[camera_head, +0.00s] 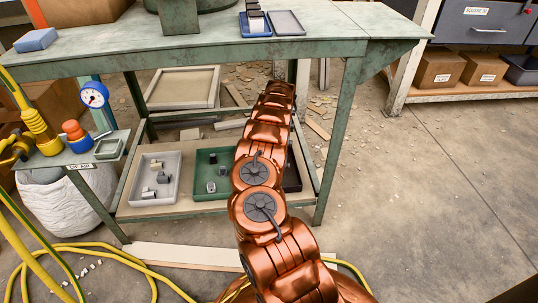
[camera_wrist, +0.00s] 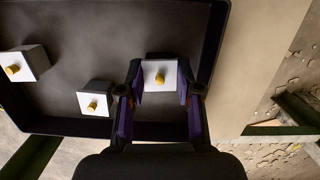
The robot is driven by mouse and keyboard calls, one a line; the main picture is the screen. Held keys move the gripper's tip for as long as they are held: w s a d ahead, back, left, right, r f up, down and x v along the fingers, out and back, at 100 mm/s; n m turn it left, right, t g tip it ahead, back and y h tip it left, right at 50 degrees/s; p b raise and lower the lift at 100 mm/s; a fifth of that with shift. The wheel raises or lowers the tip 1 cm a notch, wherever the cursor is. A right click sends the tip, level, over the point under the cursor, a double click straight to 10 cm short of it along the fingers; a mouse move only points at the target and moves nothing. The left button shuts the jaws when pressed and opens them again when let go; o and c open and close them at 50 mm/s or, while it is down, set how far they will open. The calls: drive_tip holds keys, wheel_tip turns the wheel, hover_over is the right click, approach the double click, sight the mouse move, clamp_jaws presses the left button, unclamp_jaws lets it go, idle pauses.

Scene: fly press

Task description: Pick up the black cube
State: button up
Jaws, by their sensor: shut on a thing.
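In the wrist view, my gripper (camera_wrist: 159,97) is shut on a small block (camera_wrist: 160,68) with a pale top and a yellow knob. Purple-padded fingers lie along its left and right sides. Its sides are mostly hidden, so I cannot tell whether it is the black cube. Two similar pale-topped blocks, one at the far left (camera_wrist: 36,62) and one nearer the middle (camera_wrist: 96,94), stand apart from it in the black tray (camera_wrist: 100,30). I cannot tell whether the held block touches the tray floor. The head view hides my gripper behind my copper arm.
In the head view, the black tray (camera_head: 292,178) is partly behind my arm on the workbench's lower shelf. A green tray (camera_head: 212,157) and a grey tray (camera_head: 138,170) with small blocks are left of it. The green bench top (camera_head: 330,30) overhangs the shelf.

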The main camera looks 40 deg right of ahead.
clamp_jaws()
drive_tip(key=shift+r, duration=0.1)
